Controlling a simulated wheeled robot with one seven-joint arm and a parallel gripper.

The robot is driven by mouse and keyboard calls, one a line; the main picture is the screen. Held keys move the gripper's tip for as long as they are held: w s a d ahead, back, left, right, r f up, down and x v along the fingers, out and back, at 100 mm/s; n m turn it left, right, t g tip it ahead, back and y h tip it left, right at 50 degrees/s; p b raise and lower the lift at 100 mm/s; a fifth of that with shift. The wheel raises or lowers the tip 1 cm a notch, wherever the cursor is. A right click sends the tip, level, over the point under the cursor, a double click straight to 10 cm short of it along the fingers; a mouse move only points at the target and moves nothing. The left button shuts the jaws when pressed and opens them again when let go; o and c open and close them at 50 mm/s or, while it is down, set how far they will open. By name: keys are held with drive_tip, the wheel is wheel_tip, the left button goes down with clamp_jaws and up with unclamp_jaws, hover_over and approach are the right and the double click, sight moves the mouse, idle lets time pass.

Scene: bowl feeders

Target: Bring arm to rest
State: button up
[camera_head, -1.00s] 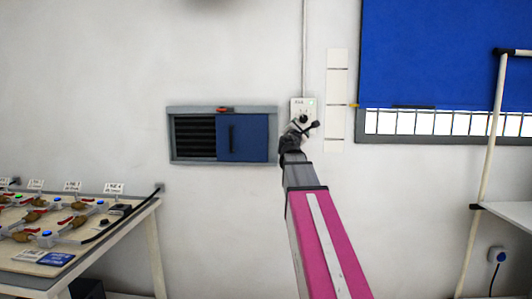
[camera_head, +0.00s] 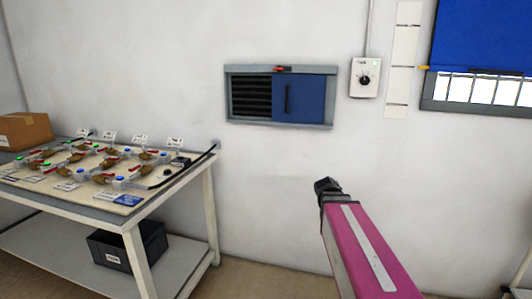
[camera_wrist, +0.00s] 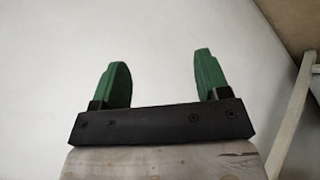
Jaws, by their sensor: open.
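My gripper shows in the wrist view (camera_wrist: 160,85) with its two green fingers spread wide apart. It is open and nothing is between the fingers. A plain pale wall lies beyond them. In the head view my pink arm points up toward the wall, and its dark end stands below and left of the control box. The gripper's fingers cannot be made out in the head view. The control box (camera_head: 365,78) with a black knob is fixed on the wall, apart from my arm.
A table (camera_head: 130,226) with several valves stands at the left, with a dark bin (camera_head: 125,246) on its lower shelf. A cardboard box (camera_head: 25,130) sits at its far left. A vent with a blue sliding panel (camera_head: 304,98) is on the wall. A blue blind (camera_head: 490,35) hangs at upper right.

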drive_tip(key=s+a+f+m+g+y, duration=0.2)
drive_tip(key=s+a+f+g, duration=0.1)
drive_tip(key=s+a+f, duration=0.2)
drive_tip(key=s+a+f+m+g+y, duration=0.2)
drive_tip(key=s+a+f, duration=0.3)
drive_tip(key=s+f, duration=0.4)
drive_tip(key=shift+s+f+m+g+y, duration=0.35)
drive_tip(key=shift+f+m+g+y, duration=0.05)
drive_tip(key=shift+f+m+y, duration=0.2)
